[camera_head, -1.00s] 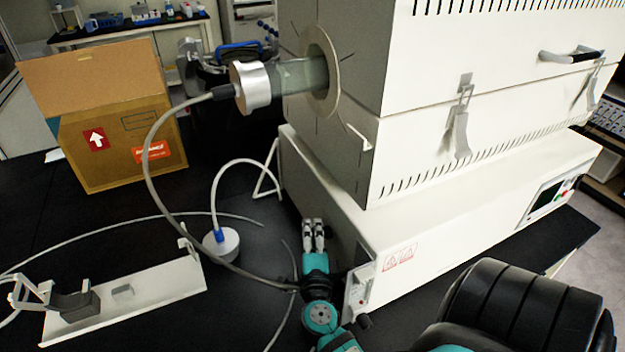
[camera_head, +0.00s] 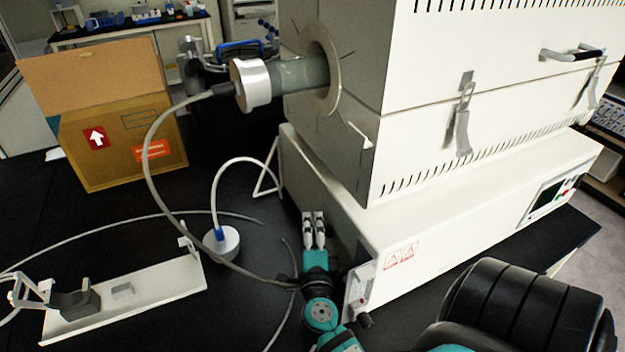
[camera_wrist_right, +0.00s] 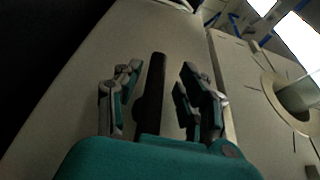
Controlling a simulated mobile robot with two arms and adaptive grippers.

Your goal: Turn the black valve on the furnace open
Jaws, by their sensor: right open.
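The white furnace (camera_head: 450,220) fills the right half of the head view. My right gripper (camera_head: 313,222) is beside the left side of its base, with its two fingers pointing away from the camera. In the right wrist view the gripper (camera_wrist_right: 150,88) is open. The long black valve handle (camera_wrist_right: 152,92) shows between its fingers, with gaps visible on both sides, in front of the pale furnace side. In the head view the valve is hidden or too small to make out. My left gripper is not in view.
A glass tube with a metal end cap (camera_head: 251,85) and a grey hose (camera_head: 149,165) are left of the furnace. A white round block (camera_head: 222,243), a white stand (camera_head: 150,293) and a cardboard box (camera_head: 120,148) are on the black table. Bare tabletop shows around them.

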